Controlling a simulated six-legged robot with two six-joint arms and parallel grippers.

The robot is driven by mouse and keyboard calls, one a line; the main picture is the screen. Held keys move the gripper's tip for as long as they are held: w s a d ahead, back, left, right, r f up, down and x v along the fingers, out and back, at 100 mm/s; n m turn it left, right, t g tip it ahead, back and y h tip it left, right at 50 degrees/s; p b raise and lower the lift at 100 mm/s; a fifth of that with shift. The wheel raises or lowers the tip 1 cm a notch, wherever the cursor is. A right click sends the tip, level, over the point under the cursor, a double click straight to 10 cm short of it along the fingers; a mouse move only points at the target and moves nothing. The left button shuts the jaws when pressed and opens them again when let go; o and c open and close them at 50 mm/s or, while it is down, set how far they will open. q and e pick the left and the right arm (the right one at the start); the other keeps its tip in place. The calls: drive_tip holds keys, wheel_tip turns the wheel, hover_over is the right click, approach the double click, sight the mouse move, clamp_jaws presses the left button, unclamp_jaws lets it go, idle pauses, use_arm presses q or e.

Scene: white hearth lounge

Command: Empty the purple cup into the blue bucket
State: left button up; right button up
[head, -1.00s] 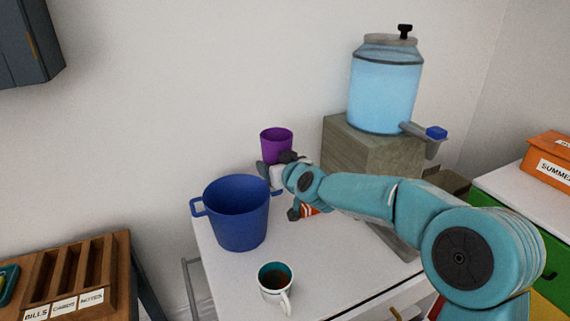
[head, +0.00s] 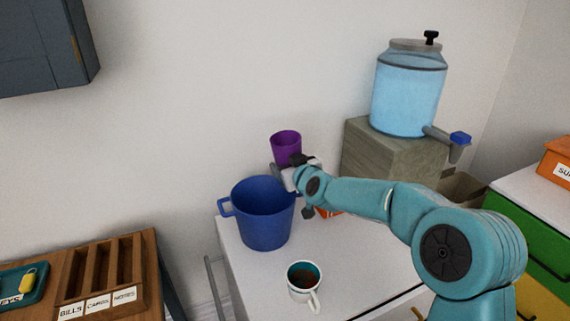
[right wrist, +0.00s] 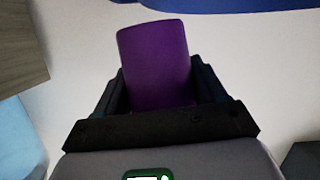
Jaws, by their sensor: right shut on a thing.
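The purple cup (head: 286,150) is upright in my right gripper (head: 288,172), which is shut on its lower part. In the head view the cup shows above the back right rim of the blue bucket (head: 262,222); its contents cannot be made out. In the right wrist view the purple cup (right wrist: 157,65) stands between the fingers of the right gripper (right wrist: 158,95), and a strip of the blue bucket (right wrist: 225,5) shows at the top edge. The bucket stands upright on the white table, its inside dark. My left gripper is out of view.
A white mug (head: 303,292) with dark liquid stands at the table's (head: 365,255) front. A water dispenser (head: 408,95) on a grey block (head: 390,155) is at the back right. A wooden sorter (head: 150,265) is at the left. An orange-and-white item (head: 328,212) is partly hidden by my arm.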

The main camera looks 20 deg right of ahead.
drive_tip(key=shift+d, duration=0.15)
drive_tip(key=shift+w+d+r+n+p, duration=0.1)
drive_tip(key=shift+d+r+n+p, duration=0.05)
drive_tip(key=shift+d+n+p, duration=0.2)
drive_tip(key=shift+d+r+n+t+h+p, duration=0.3)
drive_tip(key=shift+n+h+p, duration=0.1)
drive_tip(key=shift+n, duration=0.15)
drive_tip(key=shift+w+d+f+n+h, duration=0.1)
drive_tip(key=shift+d+f+n+h, duration=0.25)
drive_tip(key=shift+n, duration=0.25)
drive_tip(key=shift+d+f+n+t+h+b, duration=0.2)
drive_tip(key=shift+d+n+b, duration=0.1)
drive_tip(key=shift+n, duration=0.2)
drive_tip(key=shift+d+f+n+t+h+b, duration=0.15)
drive_tip(key=shift+d+n+t+b, duration=0.1)
drive_tip(key=shift+n, duration=0.25)
drive_tip(key=n, duration=0.2)
drive_tip(key=shift+d+f+n+t+b, duration=0.25)
drive_tip(key=shift+d+n+t+b, duration=0.05)
drive_tip(key=shift+d+t+b, duration=0.1)
drive_tip(key=shift+n, duration=0.6)
drive_tip(key=shift+t+h, duration=0.25)
drive_tip(key=shift+h, duration=0.05)
drive_tip(key=shift+n+b, duration=0.4)
drive_tip(key=shift+b, duration=0.15)
drive_tip(key=shift+r, duration=0.1)
